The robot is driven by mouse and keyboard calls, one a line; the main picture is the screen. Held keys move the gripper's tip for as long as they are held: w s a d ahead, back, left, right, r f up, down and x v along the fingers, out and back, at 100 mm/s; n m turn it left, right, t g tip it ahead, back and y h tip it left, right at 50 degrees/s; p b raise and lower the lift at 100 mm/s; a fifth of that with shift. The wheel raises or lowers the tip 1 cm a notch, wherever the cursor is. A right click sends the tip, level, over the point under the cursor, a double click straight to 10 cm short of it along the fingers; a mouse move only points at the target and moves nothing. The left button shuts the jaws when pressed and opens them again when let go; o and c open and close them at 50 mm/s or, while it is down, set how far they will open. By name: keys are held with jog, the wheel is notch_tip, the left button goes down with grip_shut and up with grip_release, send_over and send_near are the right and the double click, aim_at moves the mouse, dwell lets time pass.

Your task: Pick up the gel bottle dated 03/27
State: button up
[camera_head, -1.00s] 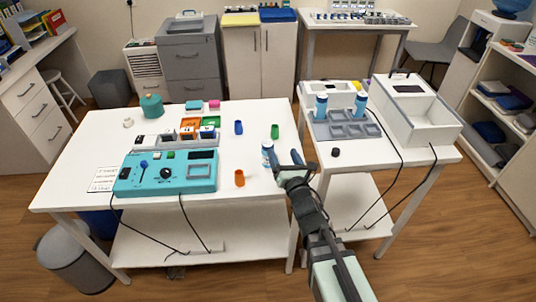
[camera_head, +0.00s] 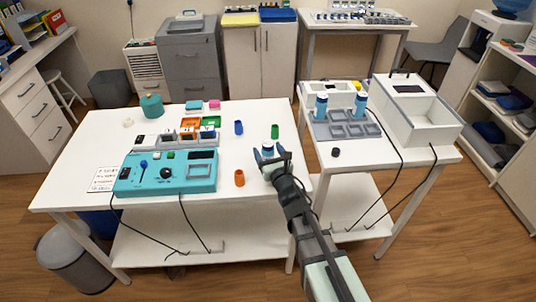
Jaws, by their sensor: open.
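A small white and blue bottle (camera_head: 267,150) stands near the right edge of the left white table. My gripper (camera_head: 272,157) is at this bottle, its open fingers seemingly on either side of it; contact cannot be told. The fingers hide part of the bottle. Two similar blue and white bottles, a left one (camera_head: 321,106) and a right one (camera_head: 360,103), stand at the grey tray (camera_head: 348,131) on the right table. No date can be read on any bottle.
An orange cup (camera_head: 239,177), a blue cup (camera_head: 239,127) and a green cup (camera_head: 275,131) stand around my gripper. A teal control box (camera_head: 167,172) is to the left.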

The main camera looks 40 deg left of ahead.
jog(key=shift+w+a, duration=0.2)
jog(key=shift+a, duration=0.1)
jog(key=shift+c, duration=0.4)
jog(key=c, duration=1)
notch_tip(320, 180, up, 10)
jog(key=shift+f, duration=0.1)
